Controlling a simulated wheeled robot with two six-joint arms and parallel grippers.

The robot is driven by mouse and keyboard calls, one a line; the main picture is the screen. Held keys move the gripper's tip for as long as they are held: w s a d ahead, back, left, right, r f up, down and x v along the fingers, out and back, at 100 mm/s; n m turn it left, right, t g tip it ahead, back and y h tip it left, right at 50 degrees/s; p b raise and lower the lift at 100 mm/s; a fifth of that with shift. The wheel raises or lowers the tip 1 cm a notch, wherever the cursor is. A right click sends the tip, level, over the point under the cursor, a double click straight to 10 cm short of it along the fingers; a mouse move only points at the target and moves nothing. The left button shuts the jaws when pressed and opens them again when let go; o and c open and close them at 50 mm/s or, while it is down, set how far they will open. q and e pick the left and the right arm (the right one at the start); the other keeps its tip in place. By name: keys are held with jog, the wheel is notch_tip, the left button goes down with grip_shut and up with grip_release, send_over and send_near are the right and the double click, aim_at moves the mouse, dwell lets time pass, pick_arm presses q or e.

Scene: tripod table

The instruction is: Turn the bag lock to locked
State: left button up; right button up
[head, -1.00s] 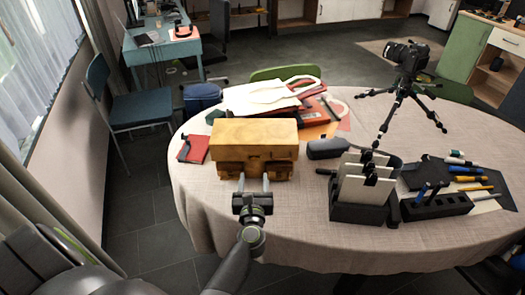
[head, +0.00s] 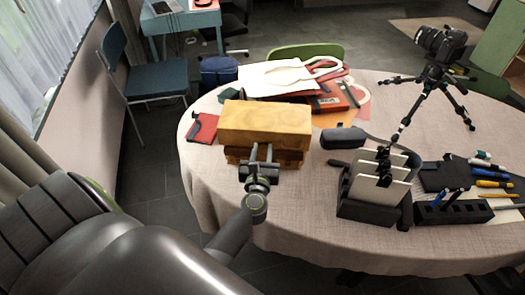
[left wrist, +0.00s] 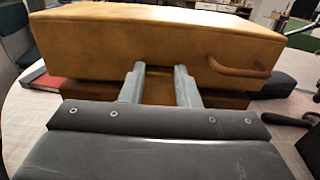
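The tan leather bag (head: 265,122) stands upright near the table's front left edge, its flap down over a browner body. My left gripper (head: 261,152) is at the middle of the bag's front. In the left wrist view, its two fingers (left wrist: 160,82) reach under the flap's front edge (left wrist: 100,55). They stand apart, with a tan strip of the bag showing between them. I cannot tell whether the tips touch it. The lock is not clearly visible; the fingers and flap cover that area. My right gripper is not in view.
A red notebook (head: 203,128) lies left of the bag. A dark case (head: 343,138) and a black holder with cards (head: 370,212) stand to its right. A camera on a tripod (head: 437,75) is at the back right. Papers and red folders (head: 328,102) lie behind.

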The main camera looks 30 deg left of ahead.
pick_arm(q)
jog(key=c, duration=0.4)
jog(key=shift+r+m, duration=0.1)
jog(key=shift+m, duration=0.2)
jog(key=m+p, duration=0.1)
jog(key=m, duration=0.1)
jog(key=shift+m+p, duration=0.35)
jog(key=shift+m, duration=0.05)
jog(key=m+p, duration=0.2)
jog(key=m, duration=0.2)
jog(key=shift+d+m, duration=0.1)
jog(key=shift+m, duration=0.2)
jog(key=m+p, duration=0.2)
jog(key=m, duration=0.3)
jog(key=shift+w+p, duration=0.1)
jog(key=shift+p, duration=0.25)
jog(key=shift+f+m+p, duration=0.2)
jog(key=shift+m+p, duration=0.75)
jog(key=shift+m, duration=1.45)
